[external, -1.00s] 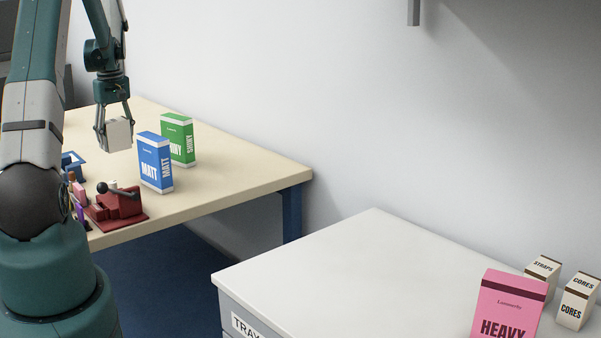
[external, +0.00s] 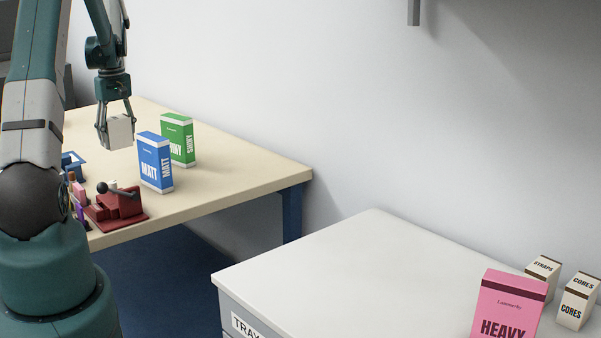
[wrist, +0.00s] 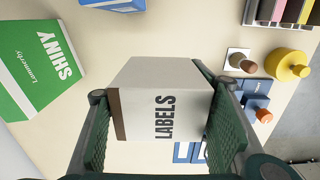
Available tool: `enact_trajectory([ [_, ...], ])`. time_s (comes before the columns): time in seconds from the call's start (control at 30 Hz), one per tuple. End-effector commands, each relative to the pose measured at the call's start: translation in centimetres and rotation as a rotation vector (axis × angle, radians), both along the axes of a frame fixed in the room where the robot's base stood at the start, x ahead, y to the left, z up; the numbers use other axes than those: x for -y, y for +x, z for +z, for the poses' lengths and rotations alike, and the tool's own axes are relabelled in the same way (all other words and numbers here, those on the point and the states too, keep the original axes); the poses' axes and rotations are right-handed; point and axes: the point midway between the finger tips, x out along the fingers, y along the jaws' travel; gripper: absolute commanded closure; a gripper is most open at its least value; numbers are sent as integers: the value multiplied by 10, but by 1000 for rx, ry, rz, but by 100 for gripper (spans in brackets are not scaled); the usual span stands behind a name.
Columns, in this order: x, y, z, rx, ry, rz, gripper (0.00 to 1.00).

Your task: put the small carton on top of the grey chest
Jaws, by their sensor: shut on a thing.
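The small carton (external: 118,132) is white with a brown band and the word LABELS; it fills the middle of the wrist view (wrist: 160,98). My gripper (external: 115,124) is shut on it, one finger on each side, in the wrist view too (wrist: 155,125). The carton is over the cream table, left of the blue MATT box; I cannot tell whether it clears the tabletop. The grey chest (external: 300,262) stands at the lower right with a pale top, its near left part bare, and a TRAY label on its front.
On the table (external: 225,190) stand the blue MATT box (external: 155,162), the green SHINY box (external: 178,140) and a dark red tool (external: 117,206). On the chest's right side are a pink HEAVY box (external: 507,305), a STRAPS carton (external: 541,275) and a CORES carton (external: 577,303). A gap separates table and chest.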

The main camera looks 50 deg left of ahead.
Motion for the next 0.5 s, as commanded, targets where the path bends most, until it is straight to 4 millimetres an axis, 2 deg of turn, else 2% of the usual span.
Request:
enact_trajectory([
  [0.27, 27, 22, 46, 0, 0, 17, 64],
  [0.4, 53, 47, 70, 0, 0, 28, 64],
  [0.5, 70, 66, 75, 0, 0, 31, 64],
])
